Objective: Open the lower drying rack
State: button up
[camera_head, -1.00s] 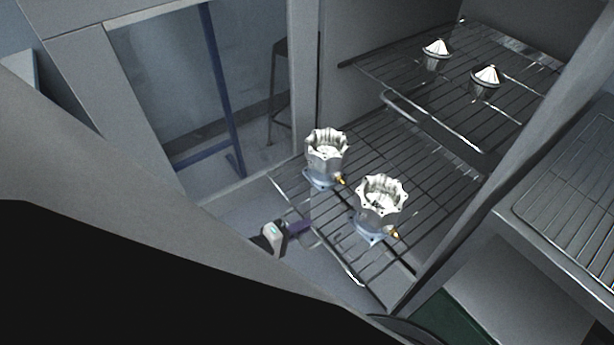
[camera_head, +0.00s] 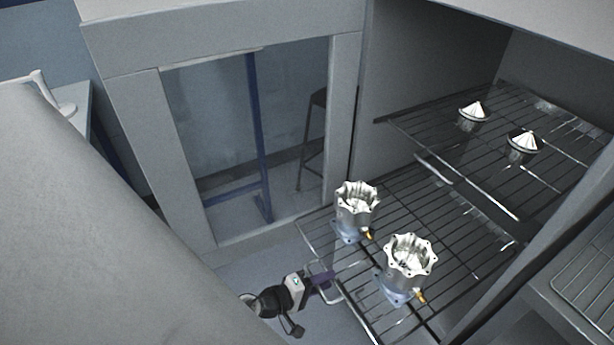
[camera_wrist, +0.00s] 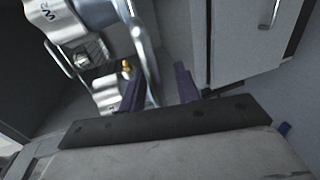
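The lower drying rack (camera_head: 455,245) is a wire shelf reaching out past the cabinet front, with a wire handle (camera_head: 336,297) at its front left. Two silvery machined housings (camera_head: 356,206) (camera_head: 408,258) stand on its front part. My gripper (camera_head: 322,280) is low at the handle. In the wrist view my gripper's purple fingers (camera_wrist: 160,88) are spread apart, and a metal bar (camera_wrist: 146,58) runs between them, nearer the left finger. I see no firm clamp on it. The exact contact is hard to tell.
The upper rack (camera_head: 545,115) carries two cone-topped parts (camera_head: 474,112) (camera_head: 522,145) inside the cabinet. A grey cabinet post (camera_head: 343,115) stands left of the racks. Another wire rack (camera_head: 592,285) is at the right edge. Floor in front of the lower rack is clear.

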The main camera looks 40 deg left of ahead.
jog(key=shift+s+a, duration=0.1)
jog(key=b+v, duration=0.2)
jog(key=v, duration=1.1)
jog(key=shift+s, duration=0.35)
jog(key=shift+w+a+r, duration=0.1)
